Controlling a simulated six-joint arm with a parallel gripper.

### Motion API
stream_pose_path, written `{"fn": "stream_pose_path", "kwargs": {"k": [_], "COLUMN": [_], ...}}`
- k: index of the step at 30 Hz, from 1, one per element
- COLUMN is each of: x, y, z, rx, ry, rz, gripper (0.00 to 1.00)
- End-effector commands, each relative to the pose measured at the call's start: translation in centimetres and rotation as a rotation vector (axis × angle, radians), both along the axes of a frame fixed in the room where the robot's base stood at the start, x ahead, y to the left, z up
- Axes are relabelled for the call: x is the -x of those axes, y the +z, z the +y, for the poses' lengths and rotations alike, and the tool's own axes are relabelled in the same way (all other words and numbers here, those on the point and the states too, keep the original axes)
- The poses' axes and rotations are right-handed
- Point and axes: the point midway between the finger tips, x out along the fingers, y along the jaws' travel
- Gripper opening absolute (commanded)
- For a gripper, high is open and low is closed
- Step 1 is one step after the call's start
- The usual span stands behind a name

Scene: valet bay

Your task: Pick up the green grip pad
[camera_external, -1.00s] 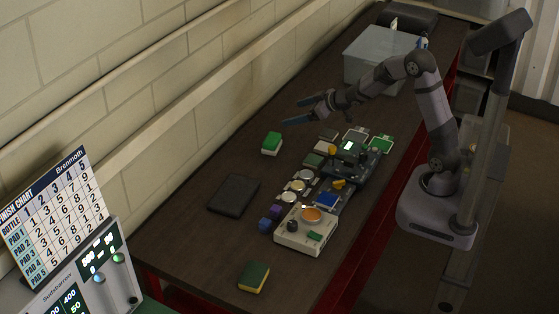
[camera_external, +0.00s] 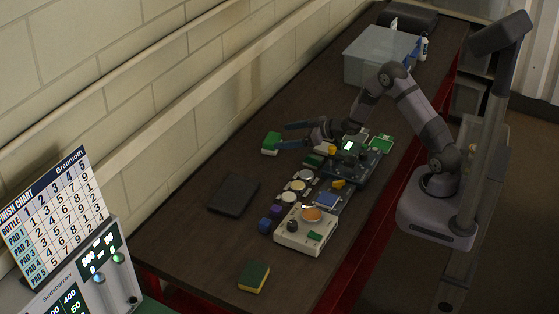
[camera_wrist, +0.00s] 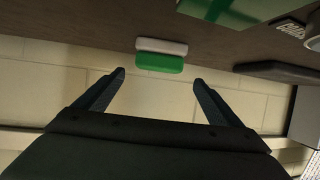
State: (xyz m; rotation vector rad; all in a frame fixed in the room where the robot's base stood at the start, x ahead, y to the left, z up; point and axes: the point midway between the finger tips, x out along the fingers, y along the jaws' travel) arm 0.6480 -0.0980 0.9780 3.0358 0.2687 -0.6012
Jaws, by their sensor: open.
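A small block with a green top and a white lower layer (camera_external: 271,143) lies on the dark bench near the wall. It is the green pad-like thing nearest my gripper, but I cannot tell for sure that it is the grip pad. In the wrist view the same green-and-white block (camera_wrist: 160,62) shows just beyond the gap between my fingertips, roughly centred. My gripper (camera_external: 281,135) is open and empty. Its fingers point toward the wall, at the block's right side, and do not clasp it.
Several small pads, discs and a device with a lit screen (camera_external: 349,147) crowd the bench below my wrist. A dark flat slab (camera_external: 233,195), a beige scale (camera_external: 300,238) and a yellow-green sponge (camera_external: 254,277) lie nearer.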

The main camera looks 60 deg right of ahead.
Motion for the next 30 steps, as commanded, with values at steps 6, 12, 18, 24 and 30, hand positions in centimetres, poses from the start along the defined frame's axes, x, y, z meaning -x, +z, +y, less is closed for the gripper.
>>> {"fn": "stream_pose_path", "kwargs": {"k": [6,12,18,24,30], "x": [-1.3,-1.6,-2.6,-4.4,-5.8], "y": [-0.5,-0.7,-1.0,-1.9,-2.6], "z": [0.2,0.3,0.4,0.5,0.7], "rx": [-0.001,-0.001,-0.001,-0.001,-0.001], "ry": [0.0,0.0,0.001,0.001,0.001], "rz": [0.002,0.002,0.002,0.001,0.001], "gripper": [0.89,0.89,0.89,0.89,0.89]}}
